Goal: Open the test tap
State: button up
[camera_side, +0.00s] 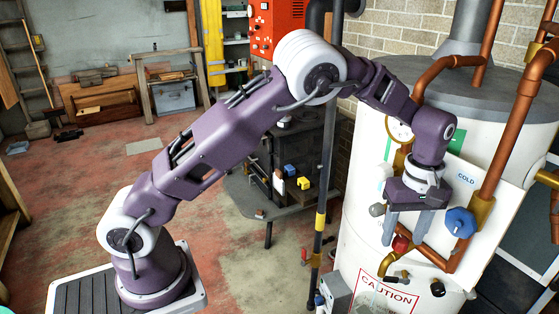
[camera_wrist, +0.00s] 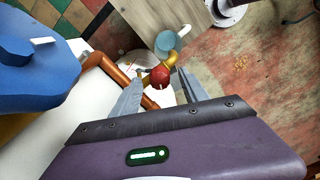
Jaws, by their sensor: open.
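A small brass tap (camera_side: 386,264) with a red knob (camera_side: 401,244) sits low on the front of the white tank. In the wrist view the red knob (camera_wrist: 159,77) and the brass tap body (camera_wrist: 173,60) show beyond my fingers. I take this to be the test tap; no label on it is readable. My gripper (camera_side: 405,236) points down at the tap, its two grey fingers spread. In the wrist view my gripper (camera_wrist: 160,84) has the red knob appearing between its fingertips. No grip on the knob shows, and I cannot tell whether a finger touches it.
A blue handwheel (camera_side: 460,222) near the COLD label is close to the right of my gripper; it looms at left in the wrist view (camera_wrist: 38,75). Copper pipes (camera_side: 508,125) run along the tank (camera_side: 362,232). A black-and-yellow post (camera_side: 321,215) stands left. Open floor (camera_side: 240,252) lies further left.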

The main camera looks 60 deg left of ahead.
aim_at(401, 239)
notch_tip(401, 239, up, 8)
jog(key=shift+a+f, duration=0.1)
jog(key=shift+f, duration=0.15)
jog(key=s+a+r+m+t+h, duration=0.1)
jog(key=s+a+r+m, duration=0.1)
jog(key=s+a+r, duration=0.35)
jog(key=s+a+r+m+t, duration=0.1)
jog(key=s+r+m, duration=0.2)
jog(key=s, duration=0.6)
jog(key=s+a+r+m+t, duration=0.1)
jog(key=s+r+m+t, duration=0.1)
jog(key=s, duration=0.8)
jog(key=shift+s+a+r+m, duration=0.15)
jog(key=shift+a+r+m, duration=0.15)
jog(key=shift+r+m, duration=0.75)
jog(key=shift+f, duration=0.15)
jog(key=s+a+f+m+t+y, duration=0.1)
jog(key=s+f+m, duration=0.2)
jog(key=s, duration=0.4)
jog(key=shift+f+t, duration=0.3)
jog(key=shift+a+m, duration=0.1)
jog(key=shift+m, duration=0.15)
